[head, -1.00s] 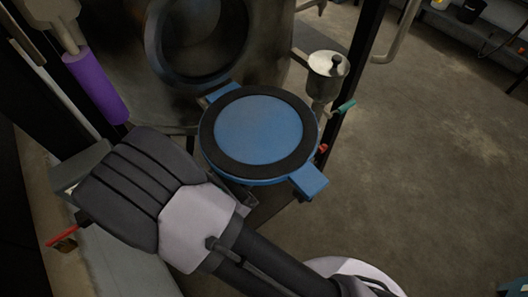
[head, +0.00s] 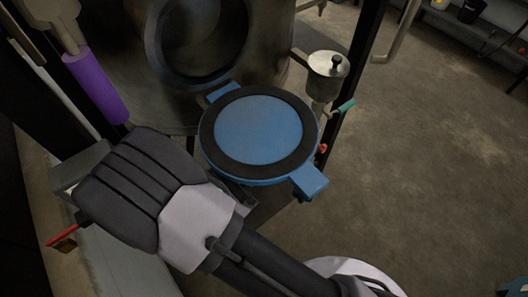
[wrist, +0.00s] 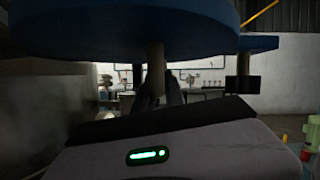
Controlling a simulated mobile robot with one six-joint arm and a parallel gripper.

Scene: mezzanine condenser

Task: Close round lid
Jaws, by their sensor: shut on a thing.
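The round lid (head: 258,130) is blue with a black ring on its upward face. It stands open, swung out in front of the tank's round opening (head: 205,38), joined by a blue arm at its upper left. A blue tab (head: 310,181) sticks out at its lower right. In the wrist view the lid's underside (wrist: 120,28) spreads overhead. My gripper (wrist: 158,92) is below it, with its dark fingers shut on the post-like handle (wrist: 155,62) under the lid. In the head view the fingers are hidden; only my arm shows at lower left.
A metal cup-like fitting (head: 328,68) with a green-handled valve (head: 346,105) stands right of the lid, close to a black upright post. A purple sleeve (head: 95,88) on a pipe is at the left.

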